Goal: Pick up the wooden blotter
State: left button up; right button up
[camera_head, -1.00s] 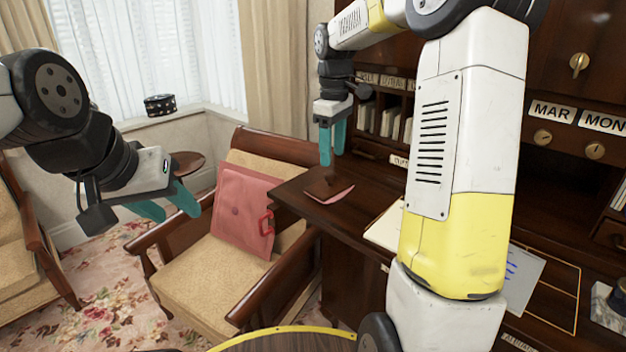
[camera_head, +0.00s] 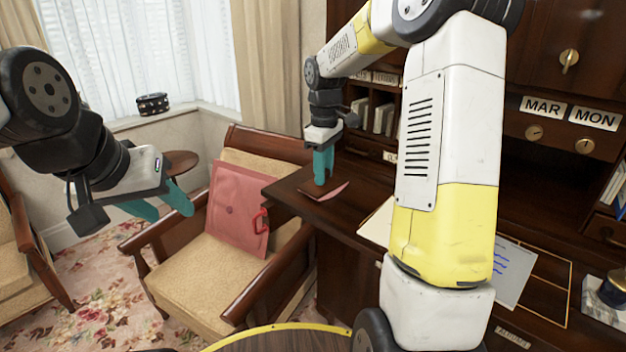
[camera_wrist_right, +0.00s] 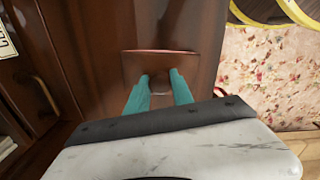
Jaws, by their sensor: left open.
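The wooden blotter (camera_head: 328,194) lies on the desk's left end in the head view, dark on top with a pinkish edge. In the right wrist view the blotter (camera_wrist_right: 186,62) lies straight ahead of the fingers. My right gripper (camera_head: 323,183) points down with its teal fingertips at the blotter's top. In the right wrist view its fingertips (camera_wrist_right: 160,76) stand apart, with a small brown part of the blotter between them. Whether they press on it cannot be told. My left gripper (camera_head: 168,208) is open and empty, left of the armchair.
The dark desk (camera_head: 290,190) has papers (camera_head: 378,225) further right and pigeonholes behind. A yellow-rimmed round surface (camera_head: 275,340) is at the bottom.

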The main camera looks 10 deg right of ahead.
grip_shut()
